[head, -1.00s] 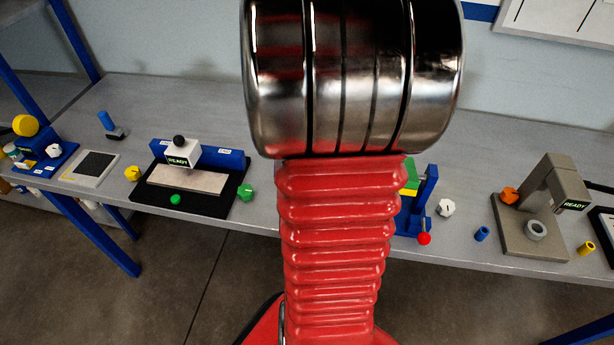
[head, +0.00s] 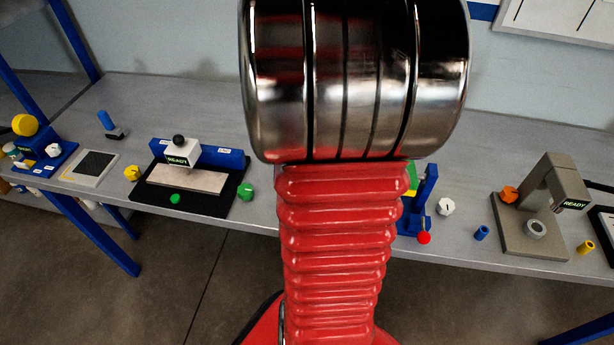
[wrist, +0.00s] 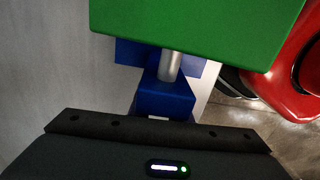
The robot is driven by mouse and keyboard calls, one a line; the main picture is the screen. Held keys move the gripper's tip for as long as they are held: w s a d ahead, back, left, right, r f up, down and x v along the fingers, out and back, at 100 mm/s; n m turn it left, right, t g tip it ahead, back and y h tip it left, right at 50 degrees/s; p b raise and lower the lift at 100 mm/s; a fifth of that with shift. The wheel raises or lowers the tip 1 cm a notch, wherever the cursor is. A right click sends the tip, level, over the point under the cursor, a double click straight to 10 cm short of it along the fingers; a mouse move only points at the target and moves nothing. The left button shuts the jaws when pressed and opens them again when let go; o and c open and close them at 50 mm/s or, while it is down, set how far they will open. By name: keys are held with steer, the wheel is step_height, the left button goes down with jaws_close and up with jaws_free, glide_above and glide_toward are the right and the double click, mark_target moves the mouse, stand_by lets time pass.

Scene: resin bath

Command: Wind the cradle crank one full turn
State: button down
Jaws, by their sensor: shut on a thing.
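The cradle shows to the right of my arm in the head view, with a blue upright (head: 426,188) and a green block (head: 411,174). In the wrist view the green block (wrist: 200,25) is large and close. A metal shaft (wrist: 170,66) runs from it to a blue post (wrist: 163,96). My gripper (wrist: 158,132) is a dark shape along the bottom of the wrist view, on the side of the post away from the block. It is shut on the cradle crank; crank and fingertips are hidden. My arm hides the gripper in the head view.
A red ball (head: 424,238) is at the cradle's front. A black-based station (head: 190,185) is on the left. Bare bench (head: 330,187) is mostly hidden by my arm.

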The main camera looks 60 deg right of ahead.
steer(key=c, duration=1.6)
jaws_free()
steer(key=shift+c, duration=0.2)
step_height(320, 180, up, 14)
steer(key=shift+f, duration=0.15)
steer(key=shift+c, duration=0.6)
